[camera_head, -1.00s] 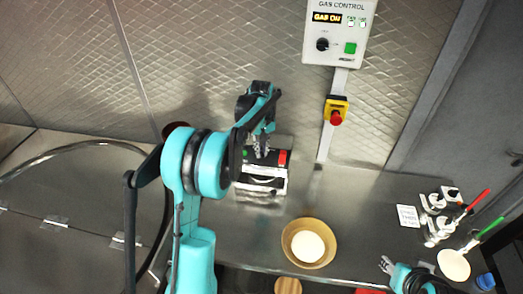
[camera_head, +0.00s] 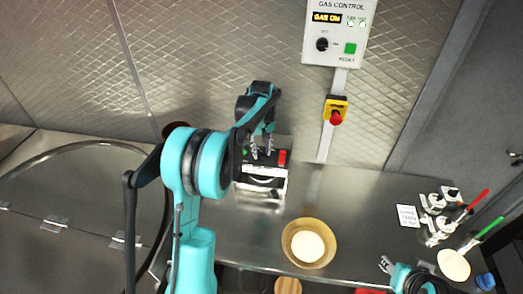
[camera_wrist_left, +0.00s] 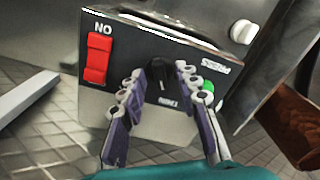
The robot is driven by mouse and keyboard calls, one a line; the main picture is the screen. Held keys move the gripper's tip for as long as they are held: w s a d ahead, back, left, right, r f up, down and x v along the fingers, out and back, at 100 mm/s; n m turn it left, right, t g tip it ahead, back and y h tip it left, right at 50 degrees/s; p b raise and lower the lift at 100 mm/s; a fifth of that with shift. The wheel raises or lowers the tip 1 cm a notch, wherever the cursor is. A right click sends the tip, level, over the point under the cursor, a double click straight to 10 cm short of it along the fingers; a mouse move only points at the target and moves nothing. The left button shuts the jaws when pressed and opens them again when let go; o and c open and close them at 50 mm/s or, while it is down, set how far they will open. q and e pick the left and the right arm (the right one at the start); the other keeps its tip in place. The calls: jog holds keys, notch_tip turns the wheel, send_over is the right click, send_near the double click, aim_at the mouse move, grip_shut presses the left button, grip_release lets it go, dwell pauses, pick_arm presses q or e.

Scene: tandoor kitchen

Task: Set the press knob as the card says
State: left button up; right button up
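The press (camera_head: 262,178) is a dark and silver box on the counter against the wall. In the left wrist view its panel (camera_wrist_left: 150,125) carries a black knob (camera_wrist_left: 160,80), a red switch (camera_wrist_left: 97,58) and a green button (camera_wrist_left: 208,88). My left gripper (camera_head: 262,152) is at this panel; in the left wrist view its fingers (camera_wrist_left: 160,84) are spread on either side of the knob, with gaps visible. The white card (camera_head: 408,216) lies on the counter at right, its writing too small to read. My right gripper (camera_head: 387,265) is low at right, its opening unclear.
A bowl (camera_head: 292,230) with pale dough stands in front of the press. Metal pots (camera_head: 436,204) and red and green handled tools are at right. The gas control box (camera_head: 340,38) and a red stop button (camera_head: 336,118) are on the wall.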

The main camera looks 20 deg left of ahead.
aim_at(262, 154)
pick_arm(q)
notch_tip(262, 154, up, 12)
dwell(0.5)
dwell(0.3)
jog(key=s+d+f+m+t+b, duration=0.35)
jog(key=s+d+b, duration=0.3)
jog(key=s, duration=0.65)
jog(key=s+d+f+m+t+b, duration=0.2)
jog(key=s+d+f, duration=0.1)
jog(key=s+f, duration=0.4)
jog(key=s+d+f+m+t+b, duration=0.1)
jog(key=s+d+f+m+b, duration=0.2)
jog(key=s+f, duration=0.4)
jog(key=shift+s+f+t+b, duration=0.2)
jog(key=shift+f+t+b, duration=0.15)
jog(key=shift+m, duration=0.25)
